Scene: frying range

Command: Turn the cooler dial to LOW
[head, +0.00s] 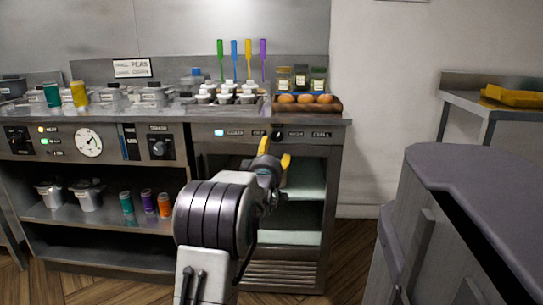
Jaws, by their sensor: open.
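The cooler dial (278,135) is a small dark knob on the metal strip above the glass-fronted cooler (311,200). Its pointer and the small lettering beside it are too small to read. My gripper (275,153), with yellow fingertips, is open and empty. In the picture it is just below the dial, with one fingertip to the lower left and the other to the lower right. I cannot tell how far it is in front of the panel. My arm hides part of the cooler's left side.
A larger black knob (160,147) and a round gauge (89,142) are on the panel to the left. Cups, jars and a tray of brown round items (306,104) stand on the counter above. A grey-topped cabinet (480,180) is at the right. Wooden floor shows between it and the cooler.

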